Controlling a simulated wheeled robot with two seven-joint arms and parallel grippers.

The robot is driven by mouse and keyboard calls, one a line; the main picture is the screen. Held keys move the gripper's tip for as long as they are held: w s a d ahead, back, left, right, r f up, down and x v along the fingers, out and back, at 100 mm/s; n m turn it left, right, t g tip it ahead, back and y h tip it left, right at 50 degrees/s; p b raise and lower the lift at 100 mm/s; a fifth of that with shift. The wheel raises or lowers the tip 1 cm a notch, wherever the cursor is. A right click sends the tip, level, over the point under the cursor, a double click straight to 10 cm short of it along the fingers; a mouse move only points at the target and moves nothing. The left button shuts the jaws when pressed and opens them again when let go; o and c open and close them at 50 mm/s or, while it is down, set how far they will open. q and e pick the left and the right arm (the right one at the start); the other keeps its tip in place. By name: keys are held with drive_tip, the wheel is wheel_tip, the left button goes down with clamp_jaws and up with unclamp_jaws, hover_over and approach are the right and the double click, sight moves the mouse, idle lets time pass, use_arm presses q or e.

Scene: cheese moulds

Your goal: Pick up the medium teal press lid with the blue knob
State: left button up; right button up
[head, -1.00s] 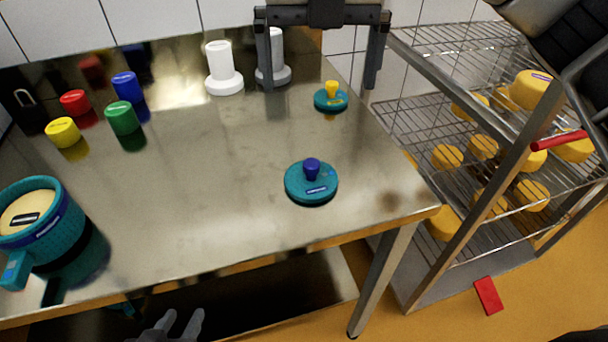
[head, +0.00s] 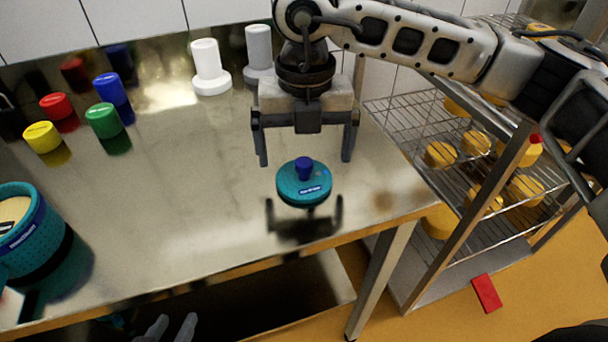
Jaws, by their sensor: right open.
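The teal press lid with the blue knob (head: 304,188) lies flat on the steel table (head: 190,200), near its right front part, knob up. My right gripper (head: 305,162) is open above the lid and just behind it, pointing down. Its two fingers stand apart on either side of the knob's line and it holds nothing. My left gripper (head: 172,326) shows only as two grey fingers with a gap between them, low at the bottom edge, in front of the table.
A teal mould (head: 40,235) stands at the left edge. Coloured cylinders, such as the green one (head: 103,120), and two white plungers (head: 210,68) stand at the back. A wire rack (head: 480,165) with cheeses is on the right. Table around the lid is clear.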

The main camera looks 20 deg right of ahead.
sight(304, 162)
drive_tip(key=shift+f, duration=1.95)
drive_tip(key=c, duration=1.1)
drive_tip(key=shift+r, duration=0.1)
drive_tip(key=shift+a+r, duration=0.1)
drive_tip(key=shift+r, duration=0.4)
wheel_tip(304, 162, up, 2)
drive_tip(key=shift+s+a+r, duration=0.1)
drive_tip(key=shift+r, duration=0.15)
drive_tip(key=s+a+r, duration=0.7)
drive_tip(key=s+r, duration=0.2)
drive_tip(key=s, duration=0.2)
drive_tip(key=shift+s+a+r+b, duration=0.2)
drive_tip(key=shift+s+b, duration=0.1)
drive_tip(key=shift+b, duration=0.1)
